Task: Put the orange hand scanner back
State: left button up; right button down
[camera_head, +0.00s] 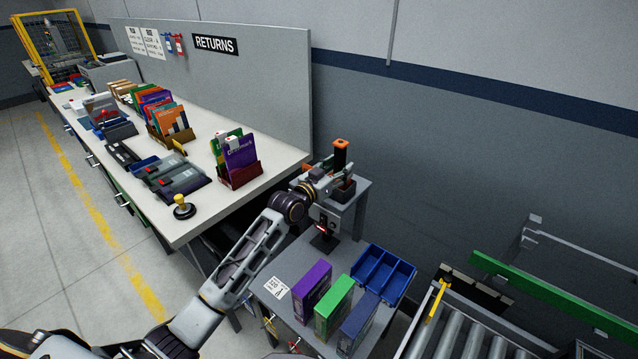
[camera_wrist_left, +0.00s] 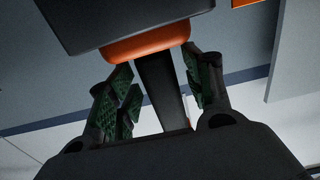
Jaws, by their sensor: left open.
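The orange hand scanner (camera_head: 341,144), with orange and black parts, is upright at the end of my left arm, above the small grey stand beside the returns table. In the left wrist view, the scanner (camera_wrist_left: 150,42) shows a dark body with an orange band, and a black handle running down between my fingers. My left gripper (camera_head: 331,177) is at the scanner; in the wrist view the gripper (camera_wrist_left: 158,78) has its green-padded fingers apart on both sides of the handle. I cannot tell whether the handle's lower end rests in something. My right gripper is not in view.
A dark box (camera_head: 344,190) sits on the grey stand (camera_head: 352,215). Below are purple (camera_head: 312,290), green (camera_head: 334,308) and blue boxes and a blue divided tray (camera_head: 383,273). The long table (camera_head: 215,204) holds book racks and devices. A roller conveyor (camera_head: 465,338) is at right.

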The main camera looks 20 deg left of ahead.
pick_arm(q)
jog(key=shift+v, duration=2.4)
send_near(337, 170)
jog(key=shift+s+a+b, duration=0.2)
jog(key=shift+b, duration=0.15)
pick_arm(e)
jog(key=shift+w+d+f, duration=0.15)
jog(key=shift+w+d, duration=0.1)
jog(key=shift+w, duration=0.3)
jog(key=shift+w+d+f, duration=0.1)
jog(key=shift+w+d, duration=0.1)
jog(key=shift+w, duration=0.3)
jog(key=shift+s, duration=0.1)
